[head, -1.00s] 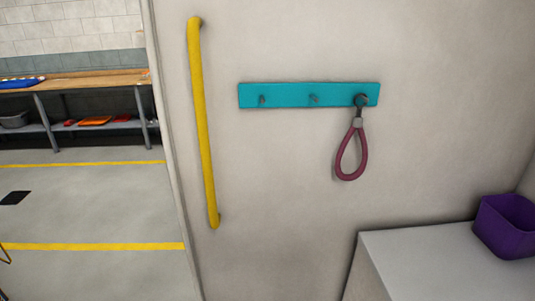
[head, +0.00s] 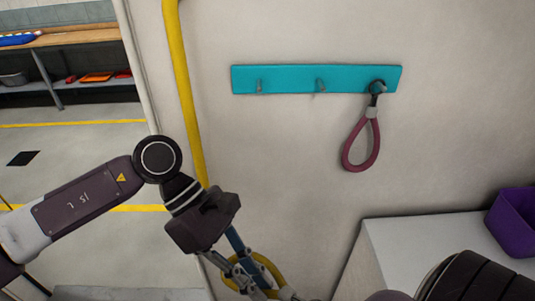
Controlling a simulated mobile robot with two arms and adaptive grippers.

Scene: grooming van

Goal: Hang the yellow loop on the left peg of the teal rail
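The teal rail (head: 290,82) is fixed to the pale wall, with three pegs. Its left peg (head: 259,86) and middle peg (head: 320,85) are bare. A maroon loop (head: 361,147) hangs from the right peg. The yellow loop (head: 272,264) is at the bottom of the view, below the rail, at the fingers of my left gripper (head: 258,277). The gripper seems shut on it, pointing downward; its fingertips are partly cut off by the lower edge. My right gripper is out of view; only a dark part of my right arm shows at bottom right.
A yellow grab bar (head: 184,95) runs down the wall left of the rail. A pale counter (head: 400,245) with a purple bin (head: 515,222) stands at lower right. The wall between rail and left gripper is clear.

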